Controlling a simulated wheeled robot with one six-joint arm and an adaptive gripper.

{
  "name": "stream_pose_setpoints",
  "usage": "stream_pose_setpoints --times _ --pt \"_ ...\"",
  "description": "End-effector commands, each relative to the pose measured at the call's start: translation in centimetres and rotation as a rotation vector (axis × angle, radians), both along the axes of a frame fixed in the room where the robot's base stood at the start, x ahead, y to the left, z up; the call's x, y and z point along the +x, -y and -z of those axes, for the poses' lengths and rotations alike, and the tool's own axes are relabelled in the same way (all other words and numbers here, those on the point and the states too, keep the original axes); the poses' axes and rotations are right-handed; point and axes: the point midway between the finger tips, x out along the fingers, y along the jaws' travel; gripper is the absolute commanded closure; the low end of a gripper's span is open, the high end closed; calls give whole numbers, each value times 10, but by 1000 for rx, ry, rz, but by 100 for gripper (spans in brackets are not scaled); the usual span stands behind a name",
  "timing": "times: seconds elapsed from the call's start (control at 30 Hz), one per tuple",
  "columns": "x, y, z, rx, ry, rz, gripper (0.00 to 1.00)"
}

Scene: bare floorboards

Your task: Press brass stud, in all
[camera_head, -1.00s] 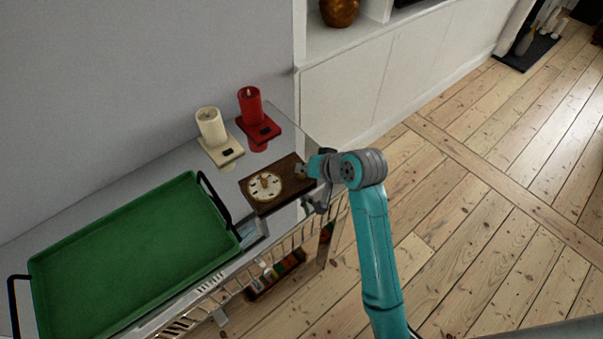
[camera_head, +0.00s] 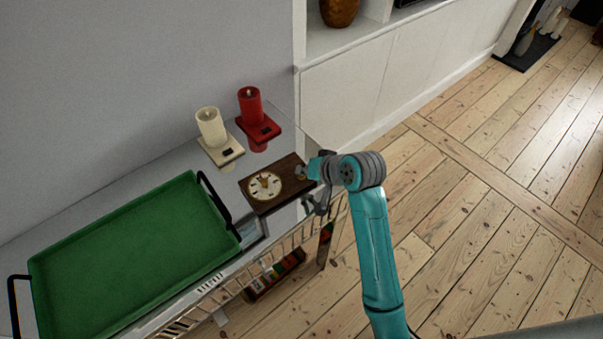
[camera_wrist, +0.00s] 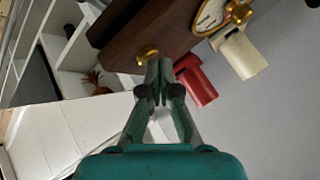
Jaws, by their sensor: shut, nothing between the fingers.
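The brass stud (camera_wrist: 148,53) stands on the side of a dark wooden block (camera_wrist: 150,25) in the wrist view. In the head view the stud (camera_head: 300,173) is small and partly hidden at the block's right end. The block (camera_head: 282,186) lies on the glossy tabletop and bears a pale dial (camera_head: 254,191) with a brass pointer. My gripper (camera_wrist: 158,70) is shut and empty, its fingertips right beside the stud. I cannot tell whether they touch it, or how far the stud is pressed in. In the head view my gripper (camera_head: 306,170) is at the block's right end.
A green tray (camera_head: 130,260) with black handles fills the table's left. A wire rack (camera_head: 290,243) hangs below the front edge. Open floor lies to the right.

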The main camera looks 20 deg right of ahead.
Motion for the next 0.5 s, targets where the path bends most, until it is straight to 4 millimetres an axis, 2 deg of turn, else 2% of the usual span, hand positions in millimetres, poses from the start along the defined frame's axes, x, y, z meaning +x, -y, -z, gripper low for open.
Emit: stream_pose_setpoints --times 0.27,0.5 --pt "0 0 -2 0 -1 -1 100" --pt "0 0 -13 -1 0 -1 100"
